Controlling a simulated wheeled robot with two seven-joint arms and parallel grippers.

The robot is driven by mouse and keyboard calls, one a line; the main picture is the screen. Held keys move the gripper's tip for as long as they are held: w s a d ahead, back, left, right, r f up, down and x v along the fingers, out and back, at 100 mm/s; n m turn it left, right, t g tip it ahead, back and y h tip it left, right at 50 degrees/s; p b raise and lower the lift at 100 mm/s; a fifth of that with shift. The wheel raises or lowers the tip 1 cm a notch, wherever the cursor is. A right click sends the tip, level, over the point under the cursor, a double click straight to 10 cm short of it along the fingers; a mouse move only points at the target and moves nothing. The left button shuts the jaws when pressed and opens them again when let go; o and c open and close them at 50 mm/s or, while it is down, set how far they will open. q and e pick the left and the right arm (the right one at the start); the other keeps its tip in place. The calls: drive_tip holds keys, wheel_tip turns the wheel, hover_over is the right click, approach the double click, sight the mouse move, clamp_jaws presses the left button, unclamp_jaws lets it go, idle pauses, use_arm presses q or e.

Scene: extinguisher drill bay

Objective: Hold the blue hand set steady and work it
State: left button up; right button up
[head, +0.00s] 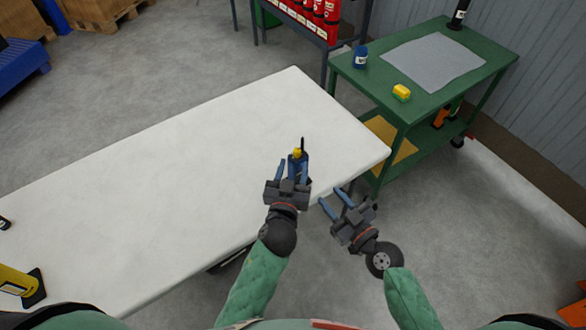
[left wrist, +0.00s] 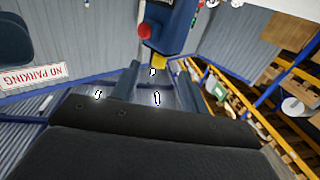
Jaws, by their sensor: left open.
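The blue hand set (head: 298,161), with a yellow part and a black aerial on top, is upright over the white table near its right end. My left gripper (head: 292,166) is open right at it, its blue fingers partly hiding the lower body. In the left wrist view the hand set (left wrist: 176,25) shows at the top, with a red button and a yellow part, ahead of the spread fingers. Whether the fingers touch it I cannot tell. My right gripper (head: 330,197) is open and empty, just off the table's near right edge.
The white table (head: 160,190) is mostly bare. A yellow and black object (head: 20,284) is at its left end. A green cart (head: 440,98) stands beyond the right end, holding a blue container (head: 361,57) and a yellow item (head: 401,92). Red extinguishers (head: 318,15) stand behind.

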sight(297, 155)
use_arm(q)
drive_tip(key=shift+w+d, duration=0.2)
drive_tip(key=shift+w, duration=1.1)
drive_tip(key=shift+w+d, duration=0.25)
drive_tip(key=shift+w, duration=1)
drive_tip(key=shift+w+d, duration=0.2)
drive_tip(key=shift+w, duration=1.1)
clamp_jaws()
use_arm(e)
clamp_jaws()
idle(0.7)
